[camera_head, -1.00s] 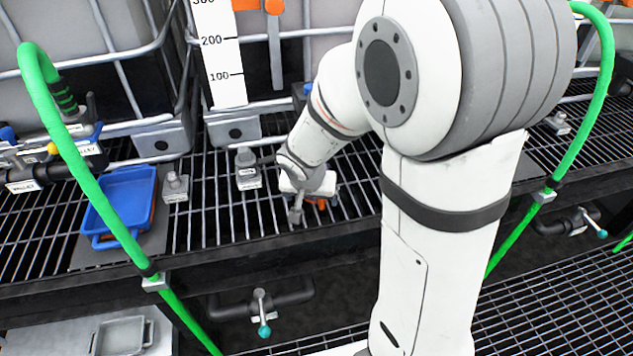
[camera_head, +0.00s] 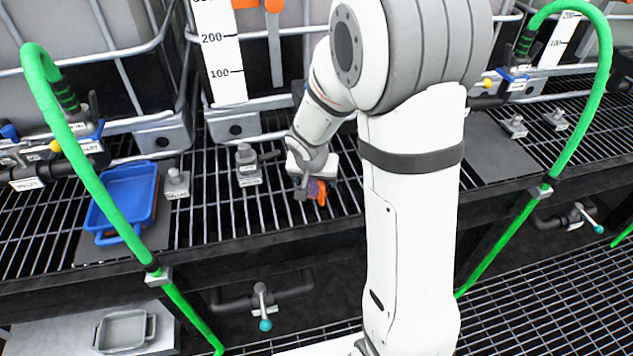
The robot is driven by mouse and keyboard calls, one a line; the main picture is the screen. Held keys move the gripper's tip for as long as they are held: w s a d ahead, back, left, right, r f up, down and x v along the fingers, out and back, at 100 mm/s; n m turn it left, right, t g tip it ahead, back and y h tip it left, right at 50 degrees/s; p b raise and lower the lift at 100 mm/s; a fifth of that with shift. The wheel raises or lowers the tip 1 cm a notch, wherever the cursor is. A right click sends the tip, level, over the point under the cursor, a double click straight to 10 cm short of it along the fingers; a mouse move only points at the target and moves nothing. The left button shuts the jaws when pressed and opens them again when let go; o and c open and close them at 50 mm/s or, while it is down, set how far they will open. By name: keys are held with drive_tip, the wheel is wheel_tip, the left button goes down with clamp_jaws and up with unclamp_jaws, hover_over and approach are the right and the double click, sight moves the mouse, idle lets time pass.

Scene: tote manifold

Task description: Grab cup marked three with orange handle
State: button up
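My gripper (camera_head: 308,188) is low over the black grating, left of my upright arm link. A small item with an orange part (camera_head: 321,193) shows right beside my gripper's fingers, with a bit of purple next to the orange. My gripper hides most of it. I cannot read any number on it, nor tell whether the orange part is a cup's handle. I cannot tell whether the fingers are open or closed on it.
Grey fittings (camera_head: 248,165) and (camera_head: 176,183) stand on the grating left of my gripper. A blue tray (camera_head: 148,221) lies farther left. Green hoses (camera_head: 95,190) and (camera_head: 591,110) arch at both sides. Caged tanks stand behind. A grey tray (camera_head: 124,331) is low left.

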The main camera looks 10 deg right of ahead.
drive_tip(key=c, duration=1)
drive_tip(key=shift+r, duration=0.1)
